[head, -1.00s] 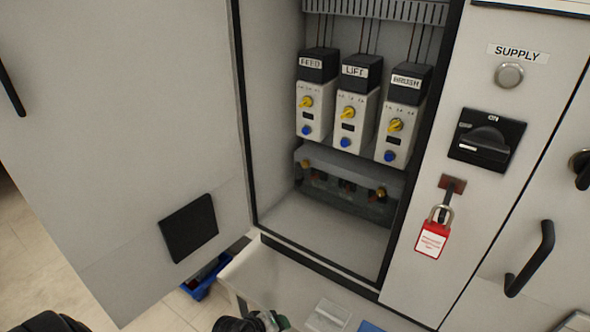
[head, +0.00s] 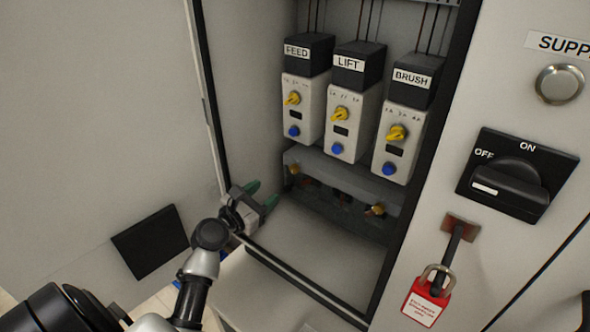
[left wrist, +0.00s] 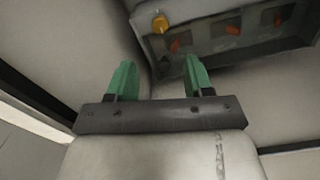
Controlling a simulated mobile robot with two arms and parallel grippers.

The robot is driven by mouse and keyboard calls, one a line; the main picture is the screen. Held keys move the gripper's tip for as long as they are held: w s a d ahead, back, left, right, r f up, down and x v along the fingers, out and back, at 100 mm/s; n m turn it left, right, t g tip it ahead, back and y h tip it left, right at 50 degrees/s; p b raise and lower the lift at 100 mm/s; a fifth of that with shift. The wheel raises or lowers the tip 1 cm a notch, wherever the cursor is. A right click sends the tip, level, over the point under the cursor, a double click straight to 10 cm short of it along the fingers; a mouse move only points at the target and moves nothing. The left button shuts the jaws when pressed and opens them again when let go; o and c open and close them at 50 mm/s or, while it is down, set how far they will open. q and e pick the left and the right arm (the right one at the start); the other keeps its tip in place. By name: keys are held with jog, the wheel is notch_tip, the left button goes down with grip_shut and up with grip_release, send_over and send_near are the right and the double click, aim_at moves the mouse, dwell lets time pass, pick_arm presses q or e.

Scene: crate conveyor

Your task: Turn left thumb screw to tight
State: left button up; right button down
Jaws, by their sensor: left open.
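The left thumb screw (head: 294,168) is a small brass knob at the left end of the grey terminal cover low in the cabinet. In the left wrist view it is the yellow-orange knob (left wrist: 160,23) near the top, beyond the fingertips. My left gripper (head: 262,195) has green fingers and is at the cabinet's lower left opening, below and left of the screw, apart from it. In the left wrist view its fingers (left wrist: 158,66) are spread with nothing between them. How tight the screw is cannot be told. My right gripper is not in view.
A second brass screw (head: 377,209) is at the cover's right end. Above stand the FEED (head: 303,105), LIFT (head: 352,118) and BRUSH (head: 402,132) modules. The open door (head: 90,130) is at left. The cabinet floor (head: 310,245) is clear. A red padlock (head: 426,303) hangs at right.

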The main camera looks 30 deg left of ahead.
aim_at(292, 171)
pick_arm(q)
jog(key=w, duration=0.8)
jog(key=shift+w+d+r+p, duration=0.1)
jog(key=shift+w+d+p, duration=0.05)
jog(key=shift+d+p, duration=0.2)
jog(key=shift+w+d, duration=0.1)
jog(key=shift+w, duration=0.65)
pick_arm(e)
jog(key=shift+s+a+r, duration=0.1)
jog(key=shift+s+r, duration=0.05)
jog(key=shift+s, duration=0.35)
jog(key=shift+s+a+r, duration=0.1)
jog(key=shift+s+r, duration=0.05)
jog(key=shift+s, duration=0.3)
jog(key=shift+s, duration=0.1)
pick_arm(q)
jog(key=c, duration=0.9)
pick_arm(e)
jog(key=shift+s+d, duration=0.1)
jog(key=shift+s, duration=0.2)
